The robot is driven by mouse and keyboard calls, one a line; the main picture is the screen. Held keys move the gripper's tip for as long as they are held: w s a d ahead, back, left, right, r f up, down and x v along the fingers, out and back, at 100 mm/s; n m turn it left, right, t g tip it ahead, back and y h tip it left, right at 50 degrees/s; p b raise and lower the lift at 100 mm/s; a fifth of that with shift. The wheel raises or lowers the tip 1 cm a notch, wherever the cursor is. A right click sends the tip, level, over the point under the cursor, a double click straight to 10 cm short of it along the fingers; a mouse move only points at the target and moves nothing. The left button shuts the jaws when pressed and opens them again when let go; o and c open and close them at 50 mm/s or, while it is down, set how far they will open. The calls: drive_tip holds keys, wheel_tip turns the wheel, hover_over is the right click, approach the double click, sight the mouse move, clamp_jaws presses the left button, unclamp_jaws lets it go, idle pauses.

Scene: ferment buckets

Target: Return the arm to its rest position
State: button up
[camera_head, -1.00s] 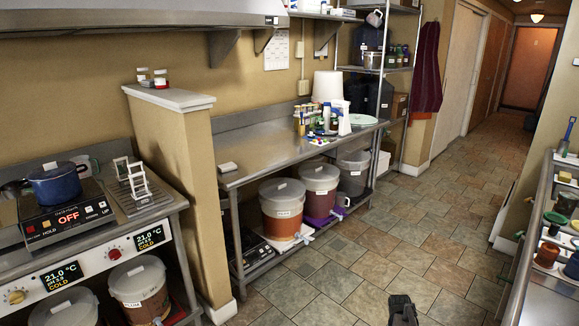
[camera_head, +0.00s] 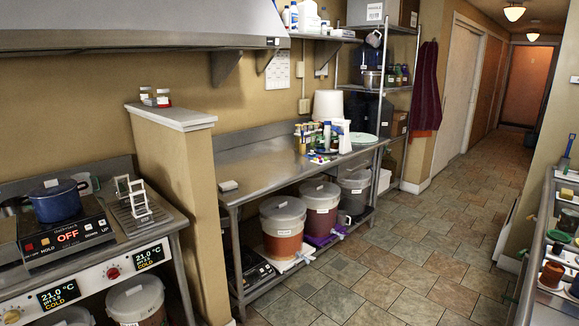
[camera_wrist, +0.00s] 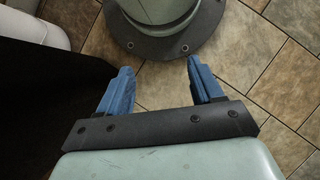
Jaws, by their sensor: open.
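My gripper (camera_wrist: 160,80) shows in the wrist view, with its two blue fingers spread wide apart. Nothing is between the fingers. It points down toward the tiled floor, and a round grey-green part of my own body is just beyond the fingertips. My gripper and arm are out of sight in the head view.
A steel bench (camera_head: 260,172) stands along the wall, with lidded buckets (camera_head: 282,225) on its lower shelf. A blue pot (camera_head: 56,201) sits on a cooker reading OFF (camera_head: 68,237) at left. Another counter (camera_head: 545,300) is at right. The tiled floor (camera_head: 390,270) between is clear.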

drive_tip(key=s, duration=0.1)
drive_tip(key=s+a, duration=0.1)
drive_tip(key=s, duration=0.1)
drive_tip(key=shift+s+n, duration=0.1)
drive_tip(key=shift+n, duration=0.2)
idle(0.5)
